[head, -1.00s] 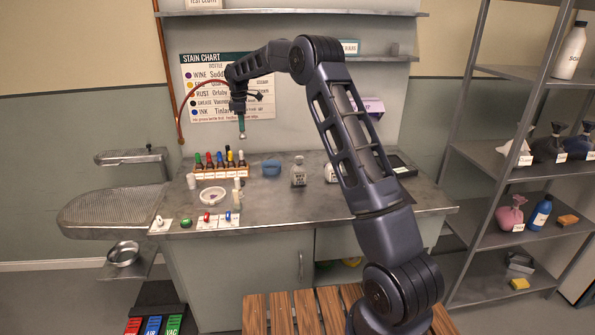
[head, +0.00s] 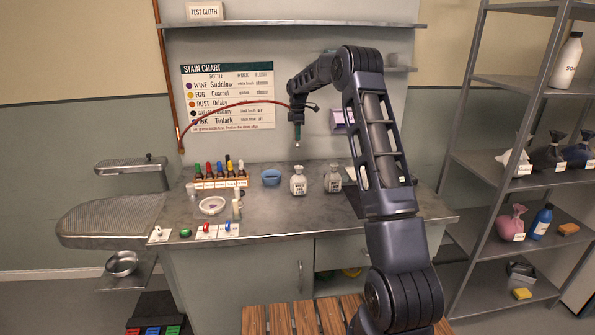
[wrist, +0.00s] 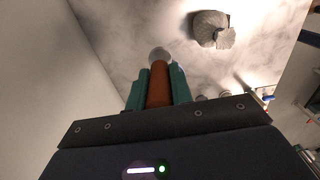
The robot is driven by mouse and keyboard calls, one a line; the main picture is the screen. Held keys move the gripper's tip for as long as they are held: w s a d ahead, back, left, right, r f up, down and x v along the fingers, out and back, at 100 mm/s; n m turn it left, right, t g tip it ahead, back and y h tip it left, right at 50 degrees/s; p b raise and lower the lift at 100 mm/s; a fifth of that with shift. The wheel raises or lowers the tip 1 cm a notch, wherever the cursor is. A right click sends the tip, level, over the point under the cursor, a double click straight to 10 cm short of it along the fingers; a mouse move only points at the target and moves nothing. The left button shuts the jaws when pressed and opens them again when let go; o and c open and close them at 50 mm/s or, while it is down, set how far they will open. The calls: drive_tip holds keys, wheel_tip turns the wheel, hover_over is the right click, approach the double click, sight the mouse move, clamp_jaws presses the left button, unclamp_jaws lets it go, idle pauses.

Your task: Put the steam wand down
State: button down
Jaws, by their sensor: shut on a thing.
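My gripper (head: 298,131) is above the back of the grey worktop, right of the stain chart. It is shut on the steam wand. In the wrist view the wand (wrist: 160,84) is a brown-orange cylinder with a pale rounded tip, between the two teal fingers. Its small pale tip (head: 298,144) points down in the head view, clear of the worktop. A thin red hose (head: 235,104) arcs from the pipe at the left of the wall to my gripper. No holder for the wand can be made out.
A perforated board (head: 110,218) juts out left. A shelf rack (head: 500,150) stands right. The worktop's front middle is clear.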

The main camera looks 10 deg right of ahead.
wheel_tip(320, 180, down, 16)
drive_tip(key=shift+f, duration=0.25)
idle(0.4)
drive_tip(key=shift+f, duration=0.15)
drive_tip(key=c, duration=1.2)
unclamp_jaws()
drive_tip(key=shift+c, duration=0.2)
